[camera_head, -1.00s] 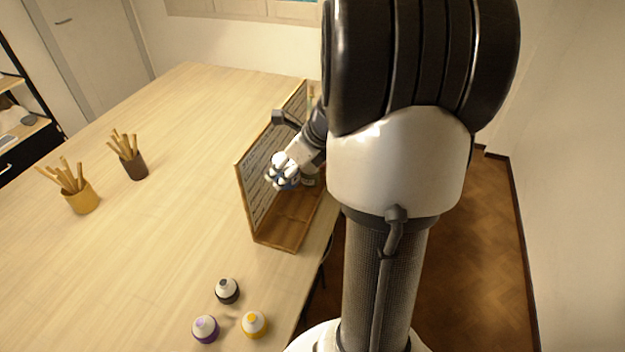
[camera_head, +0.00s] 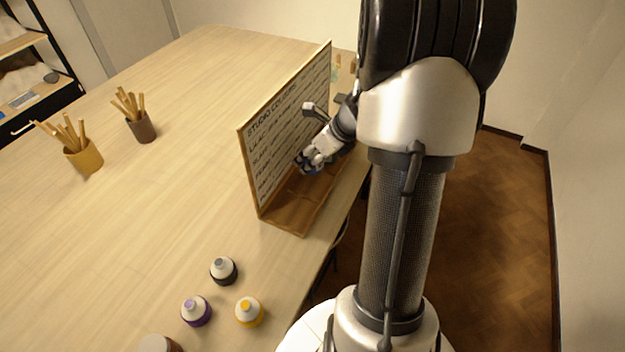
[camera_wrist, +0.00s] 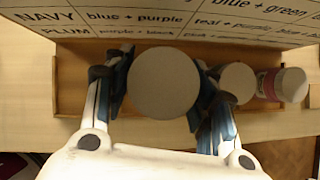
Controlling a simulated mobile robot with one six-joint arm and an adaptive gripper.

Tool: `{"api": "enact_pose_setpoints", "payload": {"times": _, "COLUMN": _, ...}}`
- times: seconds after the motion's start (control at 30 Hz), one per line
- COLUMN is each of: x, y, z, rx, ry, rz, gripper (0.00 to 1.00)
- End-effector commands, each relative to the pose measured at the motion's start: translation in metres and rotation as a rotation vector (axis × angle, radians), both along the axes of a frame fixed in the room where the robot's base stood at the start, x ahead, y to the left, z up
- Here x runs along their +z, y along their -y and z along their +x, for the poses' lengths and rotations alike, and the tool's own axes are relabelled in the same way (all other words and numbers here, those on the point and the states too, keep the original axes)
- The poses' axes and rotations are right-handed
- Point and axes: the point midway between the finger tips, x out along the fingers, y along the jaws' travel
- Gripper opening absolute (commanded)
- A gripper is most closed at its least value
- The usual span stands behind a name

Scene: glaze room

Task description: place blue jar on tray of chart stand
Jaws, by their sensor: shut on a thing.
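The chart stand (camera_head: 262,163) is on the table near its right edge, with an upright lettered board and a wooden tray (camera_head: 290,217) at its foot. My gripper (camera_head: 306,165) is over the tray, close in front of the board. It is shut on the blue jar (camera_head: 313,173), of which only a little blue shows in the head view. In the wrist view the jar's round grey top (camera_wrist: 163,84) sits between both fingers, above or in the tray (camera_wrist: 72,82); I cannot tell if it touches the tray floor.
Two pale-topped jars stand right of the held jar in the wrist view, one close beside it (camera_wrist: 237,83) and one with a reddish side (camera_wrist: 270,84). Black (camera_head: 223,270), purple (camera_head: 196,311) and yellow (camera_head: 249,311) bottles stand nearer. Brush cups (camera_head: 84,158) (camera_head: 142,128) are left.

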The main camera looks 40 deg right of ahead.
Motion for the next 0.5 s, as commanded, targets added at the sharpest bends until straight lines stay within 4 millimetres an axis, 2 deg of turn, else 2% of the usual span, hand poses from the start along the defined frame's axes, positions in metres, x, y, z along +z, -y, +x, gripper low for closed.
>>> {"api": "enact_pose_setpoints", "payload": {"times": 0.03, "x": -0.012, "y": 0.000, "z": 0.000, "rx": -0.001, "ry": 0.000, "rz": 0.002, "gripper": 0.21}}
{"api": "enact_pose_setpoints", "payload": {"times": 0.27, "x": -0.027, "y": 0.000, "z": 0.000, "rx": -0.001, "ry": 0.001, "rz": -0.001, "gripper": 0.21}}
{"api": "enact_pose_setpoints", "payload": {"times": 0.5, "x": -0.063, "y": 0.000, "z": 0.000, "rx": -0.001, "ry": 0.001, "rz": 0.001, "gripper": 0.21}}
